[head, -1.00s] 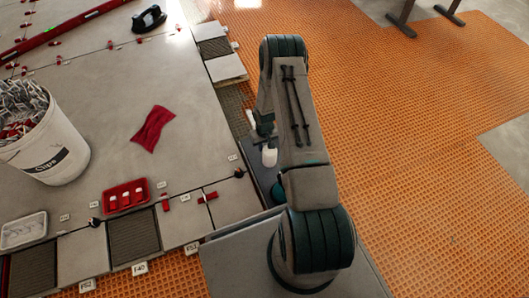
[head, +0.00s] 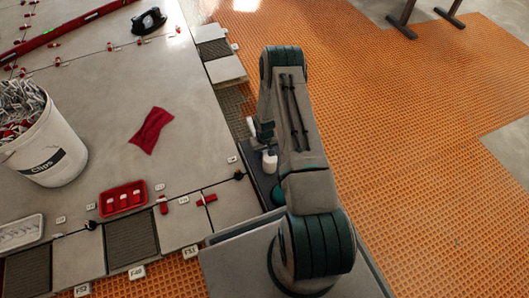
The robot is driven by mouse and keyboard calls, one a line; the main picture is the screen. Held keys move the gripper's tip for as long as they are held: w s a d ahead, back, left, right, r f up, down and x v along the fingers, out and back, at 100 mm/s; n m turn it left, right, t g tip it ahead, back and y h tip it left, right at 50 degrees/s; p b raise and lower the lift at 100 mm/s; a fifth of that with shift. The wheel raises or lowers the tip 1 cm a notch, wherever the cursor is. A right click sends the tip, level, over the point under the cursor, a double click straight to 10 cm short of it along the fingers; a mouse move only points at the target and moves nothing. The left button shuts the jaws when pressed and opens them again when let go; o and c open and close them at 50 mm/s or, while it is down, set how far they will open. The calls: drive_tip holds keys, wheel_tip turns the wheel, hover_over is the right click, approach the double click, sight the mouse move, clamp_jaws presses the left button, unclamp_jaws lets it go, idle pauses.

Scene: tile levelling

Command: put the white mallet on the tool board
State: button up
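A white, rounded piece (head: 270,163), which looks like the head of the white mallet, shows just left of my arm. It is over or on a dark flat board (head: 259,185), which I take for the tool board; I cannot tell whether they touch. My gripper (head: 264,140) is just above the white piece in the picture, mostly hidden by my arm. Its fingers are not clear, so I cannot tell whether it is open or shut on the mallet. A smaller pale piece (head: 250,125) shows left of the gripper.
Grey tiles with red clips lie left, with a red cloth (head: 151,130), a white clip bucket (head: 47,150), a red tray (head: 123,199) and a clear tray (head: 22,232). A red level (head: 70,27) and a black tool (head: 149,20) lie farther back. Orange matting (head: 430,150) is open at right.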

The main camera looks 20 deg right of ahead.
wheel_tip(320, 180, up, 12)
drive_tip(key=p, duration=0.5)
drive_tip(key=shift+r, duration=0.15)
drive_tip(key=shift+s, duration=0.1)
